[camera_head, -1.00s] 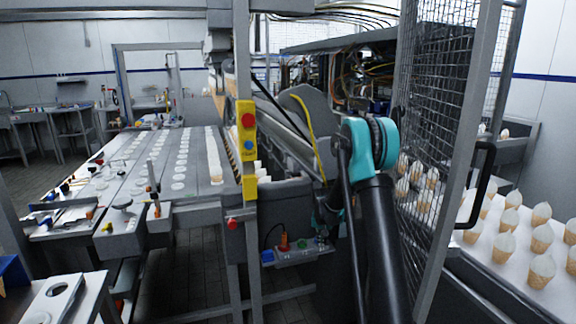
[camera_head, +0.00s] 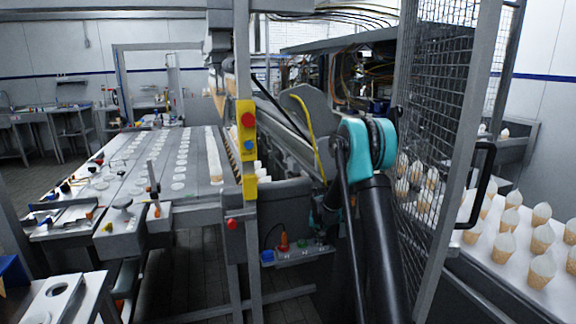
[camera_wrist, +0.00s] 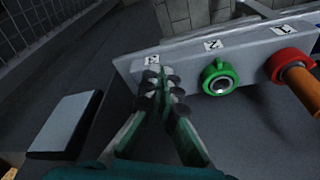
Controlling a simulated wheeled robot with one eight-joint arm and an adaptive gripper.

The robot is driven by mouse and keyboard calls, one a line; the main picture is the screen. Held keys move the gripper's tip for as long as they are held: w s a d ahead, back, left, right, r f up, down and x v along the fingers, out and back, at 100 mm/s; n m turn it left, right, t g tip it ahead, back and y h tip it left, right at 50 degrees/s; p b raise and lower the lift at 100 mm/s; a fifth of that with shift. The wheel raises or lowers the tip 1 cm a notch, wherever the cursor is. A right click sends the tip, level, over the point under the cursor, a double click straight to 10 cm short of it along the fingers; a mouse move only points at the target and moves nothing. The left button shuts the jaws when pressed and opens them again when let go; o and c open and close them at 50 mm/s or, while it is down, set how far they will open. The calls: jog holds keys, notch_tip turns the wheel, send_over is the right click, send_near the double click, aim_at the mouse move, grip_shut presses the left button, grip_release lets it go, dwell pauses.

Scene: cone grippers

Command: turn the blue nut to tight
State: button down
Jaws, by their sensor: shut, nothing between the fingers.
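A small blue part (camera_head: 267,256), which looks like the blue nut, sits at the left end of a low grey panel (camera_head: 315,256) in the head view. Whether the fingertips touch the panel I cannot tell. In the head view my arm largely hides the gripper.
A red ring (camera_wrist: 292,65) with an orange plug (camera_wrist: 303,86) stands out from the panel at the right in the wrist view. A mesh guard (camera_head: 425,150) stands right of my arm. A yellow button post (camera_head: 247,150) stands left of it.

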jog(key=shift+w+a, duration=0.1)
jog(key=shift+a, duration=0.45)
jog(key=shift+w+a, duration=0.15)
jog(key=shift+a, duration=0.15)
jog(key=shift+w, duration=0.1)
jog(key=shift+a, duration=0.15)
jog(key=shift+s+a, duration=0.1)
jog(key=shift+s, duration=0.25)
jog(key=shift+r, duration=3)
